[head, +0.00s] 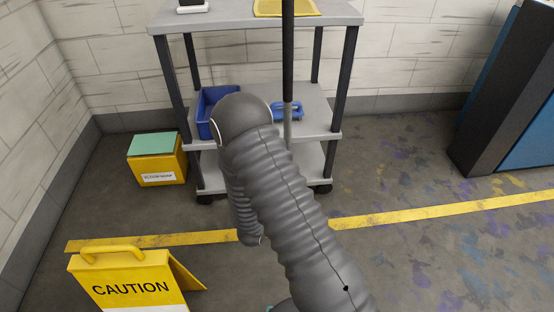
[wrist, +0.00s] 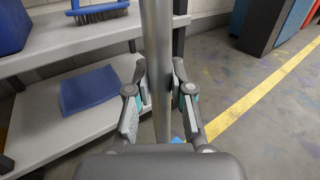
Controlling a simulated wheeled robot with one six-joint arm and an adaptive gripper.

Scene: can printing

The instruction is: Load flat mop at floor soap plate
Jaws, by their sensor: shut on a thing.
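The flat mop's upright pole (head: 288,55) shows in the head view, black above and grey below, in front of the cart. In the wrist view my gripper (wrist: 160,88) is shut on the grey pole (wrist: 157,35), one finger on each side. A small blue patch (wrist: 177,140) shows low beside the pole; it may be the mop head, which is otherwise hidden. The floor soap box (head: 160,167) is yellow with a green top plate (head: 152,144) and stands on the floor left of the cart. My arm hides my gripper in the head view.
A grey shelf cart (head: 335,138) stands against the wall, with a blue bin (head: 205,108) and a blue brush (head: 290,110) on its middle shelf. A blue cloth (wrist: 88,90) lies on the lower shelf. A yellow caution sign (head: 125,280) stands front left. Floor at right is clear.

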